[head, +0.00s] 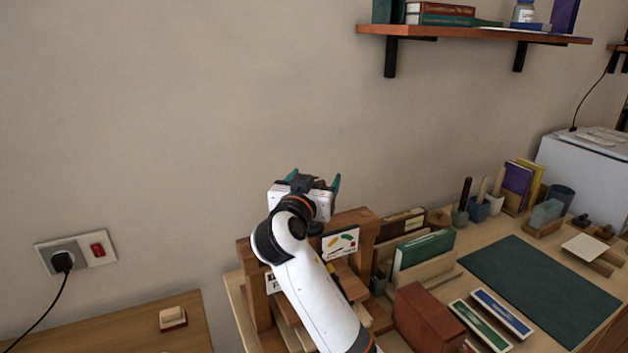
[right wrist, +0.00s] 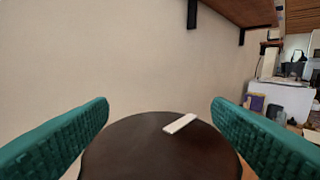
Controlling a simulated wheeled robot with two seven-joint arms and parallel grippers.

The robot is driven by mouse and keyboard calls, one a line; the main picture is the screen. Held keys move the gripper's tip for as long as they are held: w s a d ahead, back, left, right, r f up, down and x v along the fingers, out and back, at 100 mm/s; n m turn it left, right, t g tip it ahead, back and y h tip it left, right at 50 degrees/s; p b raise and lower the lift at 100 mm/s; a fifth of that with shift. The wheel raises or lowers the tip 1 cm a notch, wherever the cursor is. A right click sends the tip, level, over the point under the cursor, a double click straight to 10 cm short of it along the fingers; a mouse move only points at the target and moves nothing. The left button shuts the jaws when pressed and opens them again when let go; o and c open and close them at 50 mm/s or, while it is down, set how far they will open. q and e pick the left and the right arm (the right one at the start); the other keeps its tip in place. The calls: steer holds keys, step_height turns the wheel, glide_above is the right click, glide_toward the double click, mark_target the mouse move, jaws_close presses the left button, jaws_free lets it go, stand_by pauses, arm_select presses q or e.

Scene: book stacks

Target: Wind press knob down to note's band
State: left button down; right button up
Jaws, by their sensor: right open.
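The wooden press (head: 365,222) stands on the desk, largely covered by my right arm. Its gauge card (head: 340,243) shows coloured bands, but the needle's reading is too small to tell. A white note (head: 272,284) with dark lettering is on its left side, partly hidden behind my arm and unreadable. My right gripper (head: 314,179) is above the press, teal fingers apart. In the right wrist view a dark brown round knob (right wrist: 130,155) with a white mark (right wrist: 180,123) lies between and below the open fingers (right wrist: 160,108). Contact cannot be told. My left gripper is out of view.
Right of the press are a green book in a holder (head: 425,252), a reddish-brown box (head: 428,318) and a dark green mat (head: 540,290). A wall shelf (head: 470,34) hangs above right. A stamp-like block (head: 172,318) sits on the left table.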

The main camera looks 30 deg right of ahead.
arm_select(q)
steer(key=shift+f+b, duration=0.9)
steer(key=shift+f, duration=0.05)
arm_select(e)
steer(key=v, duration=1.2)
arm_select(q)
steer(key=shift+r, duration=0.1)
arm_select(e)
steer(key=shift+d+r, duration=0.1)
steer(key=shift+c, duration=0.2)
